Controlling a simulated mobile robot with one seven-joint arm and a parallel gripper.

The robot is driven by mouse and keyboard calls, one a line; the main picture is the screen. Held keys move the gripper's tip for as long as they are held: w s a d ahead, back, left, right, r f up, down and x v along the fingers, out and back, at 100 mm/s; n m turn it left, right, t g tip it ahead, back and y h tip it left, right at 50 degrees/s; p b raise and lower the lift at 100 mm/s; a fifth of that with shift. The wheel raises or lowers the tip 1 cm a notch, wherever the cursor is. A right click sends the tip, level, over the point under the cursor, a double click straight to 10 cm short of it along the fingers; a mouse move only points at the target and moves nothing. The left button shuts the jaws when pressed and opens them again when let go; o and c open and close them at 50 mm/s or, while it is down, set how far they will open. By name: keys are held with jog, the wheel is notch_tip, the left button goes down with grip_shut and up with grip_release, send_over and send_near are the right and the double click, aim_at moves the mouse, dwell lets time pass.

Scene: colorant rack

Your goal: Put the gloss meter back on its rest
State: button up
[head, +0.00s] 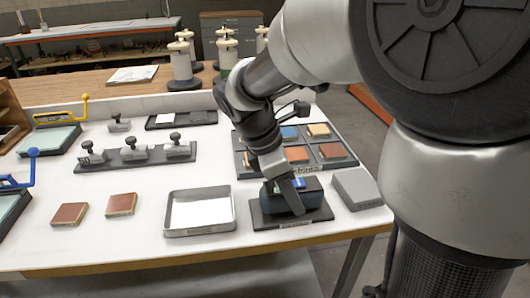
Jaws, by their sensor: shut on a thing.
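The gloss meter (312,189) is a dark blue-black block with a bright blue patch on top, near the table's front right edge. My gripper (292,198) reaches down from above and is shut on it, with a finger across its near side. The rest (263,215) appears to be the dark flat plate with a pale label on its front edge. The meter is over this plate and looks level. I cannot tell whether its underside touches the plate, as the lower edge is dark and partly covered by the finger.
A grey box (357,189) stands close to the right of the plate. A metal tray (172,232) lies to its left. A dark rack (330,168) with coloured tiles is just behind. Two brown blocks, one of them here (121,204), lie further left.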

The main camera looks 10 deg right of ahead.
jog(key=o, duration=1.5)
jog(key=p+v, duration=0.3)
jog(key=v, duration=0.9)
jog(key=shift+d+p, duration=0.1)
jog(key=shift+p, duration=0.2)
jog(key=shift+s+d+r+m, duration=0.1)
jog(key=shift+s+r+m, duration=0.15)
jog(key=shift+m, duration=0.05)
jog(key=s+d+m+t+y, duration=0.2)
jog(key=s+m, duration=0.3)
jog(key=m, duration=0.3)
jog(key=s+d+m+t+y, duration=0.2)
jog(key=s+m, duration=0.4)
jog(key=m, duration=0.3)
jog(key=shift+s+f+t+y, duration=0.2)
jog(key=shift+t+y, duration=0.1)
jog(key=shift+t, duration=0.5)
